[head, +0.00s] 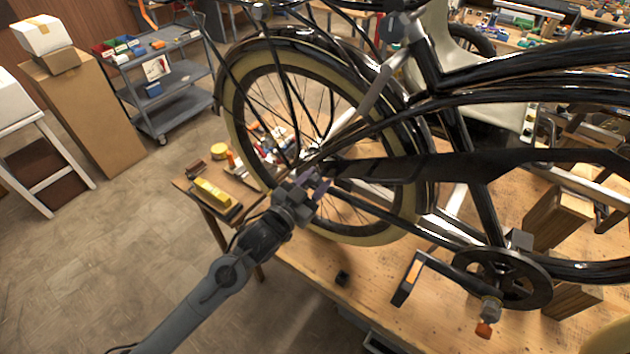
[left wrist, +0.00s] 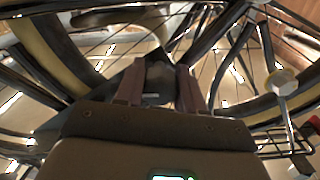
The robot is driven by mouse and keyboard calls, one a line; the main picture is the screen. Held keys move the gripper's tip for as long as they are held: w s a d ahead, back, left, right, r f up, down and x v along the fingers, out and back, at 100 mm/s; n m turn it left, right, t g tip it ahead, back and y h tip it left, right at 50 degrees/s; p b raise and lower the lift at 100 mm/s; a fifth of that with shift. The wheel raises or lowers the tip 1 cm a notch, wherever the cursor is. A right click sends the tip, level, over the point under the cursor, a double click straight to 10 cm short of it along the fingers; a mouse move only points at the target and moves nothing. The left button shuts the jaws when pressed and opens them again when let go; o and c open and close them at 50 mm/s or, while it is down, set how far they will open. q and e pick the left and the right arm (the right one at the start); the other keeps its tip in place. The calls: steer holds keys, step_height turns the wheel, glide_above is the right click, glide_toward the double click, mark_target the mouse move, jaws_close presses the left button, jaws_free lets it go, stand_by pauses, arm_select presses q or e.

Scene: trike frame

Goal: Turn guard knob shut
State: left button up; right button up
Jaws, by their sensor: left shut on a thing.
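The long black chain guard (head: 440,167) runs along the trike's side, back to the rear wheel hub. My left gripper (head: 317,184) reaches in from the lower left to the guard's rear end, beside the wheel. In the left wrist view its two fingers (left wrist: 160,88) stand either side of a dark piece, the guard knob (left wrist: 156,76), and are shut on it. The knob is mostly hidden by the gripper in the head view, and its turned angle cannot be told. My right gripper is not in view.
The cream-walled rear wheel (head: 240,125) and its spokes are close around the gripper. The crank and pedal (head: 408,278) stick out to the right over the wooden table (head: 310,262). Open floor is at the left.

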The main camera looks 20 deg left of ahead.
arm_select(q)
steer(key=shift+n+p, duration=0.4)
steer(key=shift+p, duration=0.1)
steer(key=n+p, duration=0.7)
steer(key=p, duration=0.1)
steer(key=shift+d, duration=0.15)
steer(key=n+p, duration=0.4)
steer(key=n, duration=0.1)
steer(key=shift+s+n, duration=0.1)
steer(key=shift+n, duration=0.3)
steer(key=shift+d+n+p, duration=0.1)
steer(key=shift+n+p, duration=1.5)
steer(key=shift+n, duration=0.4)
steer(key=o, duration=1)
steer(key=shift+d, duration=0.1)
